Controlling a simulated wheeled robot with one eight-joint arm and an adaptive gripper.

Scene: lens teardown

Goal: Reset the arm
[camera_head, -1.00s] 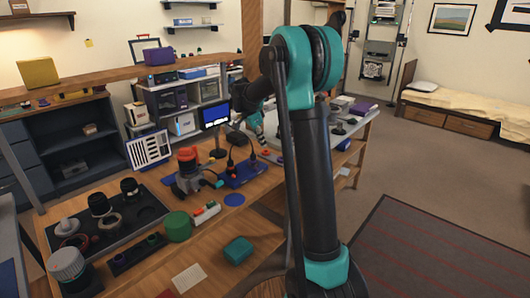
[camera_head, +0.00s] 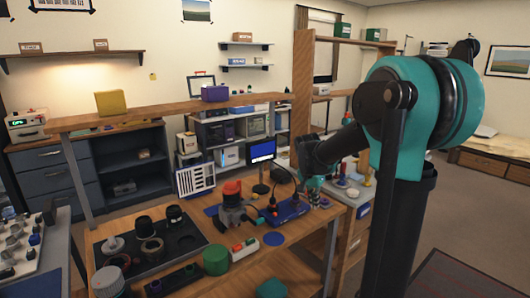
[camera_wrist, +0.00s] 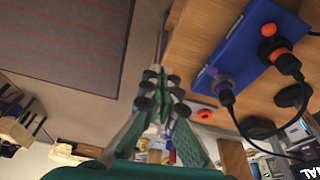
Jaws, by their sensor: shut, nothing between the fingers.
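My gripper (camera_head: 316,190) is small and partly hard to make out in the head view, past the raised teal and black arm, near the right end of the workbench (camera_head: 296,243). In the wrist view my gripper (camera_wrist: 157,78) is shut, its teal fingers meeting at the tips with nothing between them. The fingertips are beside the bench's wooden edge, apart from the blue board (camera_wrist: 232,62). That blue board also shows in the head view (camera_head: 289,213), with cables and knobs on it.
A black tray (camera_head: 203,238) with several lens parts lies on the bench, near a green round container (camera_head: 216,260) and a red-topped device (camera_head: 232,205). A monitor (camera_head: 262,150) stands behind. In the wrist view, open floor and a grey rug (camera_wrist: 75,40) lie left of the bench.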

